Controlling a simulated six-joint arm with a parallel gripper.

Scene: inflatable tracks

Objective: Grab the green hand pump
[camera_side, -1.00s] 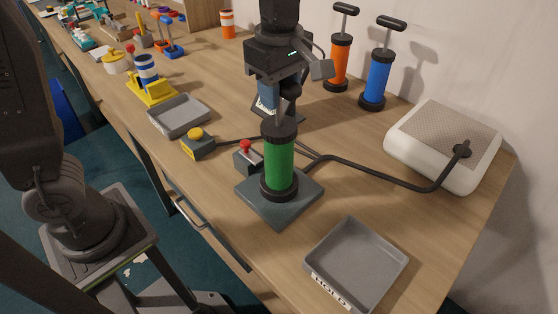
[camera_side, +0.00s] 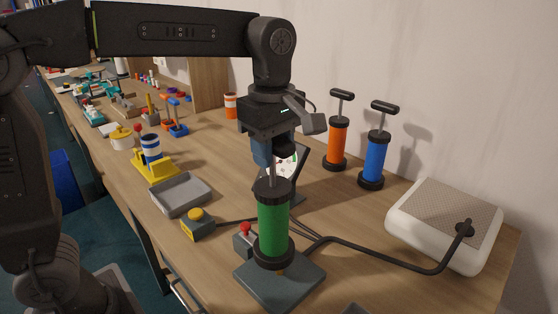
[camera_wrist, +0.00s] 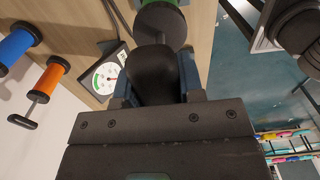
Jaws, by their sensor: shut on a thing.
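The green hand pump (camera_side: 273,215) has a green barrel, black end caps and a thin rod up to a black handle. My gripper (camera_side: 273,150) is shut on its handle. In the wrist view my gripper (camera_wrist: 157,80) has a finger on each side of the black handle (camera_wrist: 155,70), and a little of the green barrel (camera_wrist: 165,3) shows at the top edge. The pump hangs nearly upright just above the dark square base plate (camera_side: 300,285). A small orange-yellow piece shows under the pump.
An orange pump (camera_side: 337,143) and a blue pump (camera_side: 375,160) stand by the wall. A white box (camera_side: 440,220) with a black hose is at right. A yellow-button box (camera_side: 196,224), grey tray (camera_side: 181,192) and round gauge (camera_wrist: 105,77) are close by.

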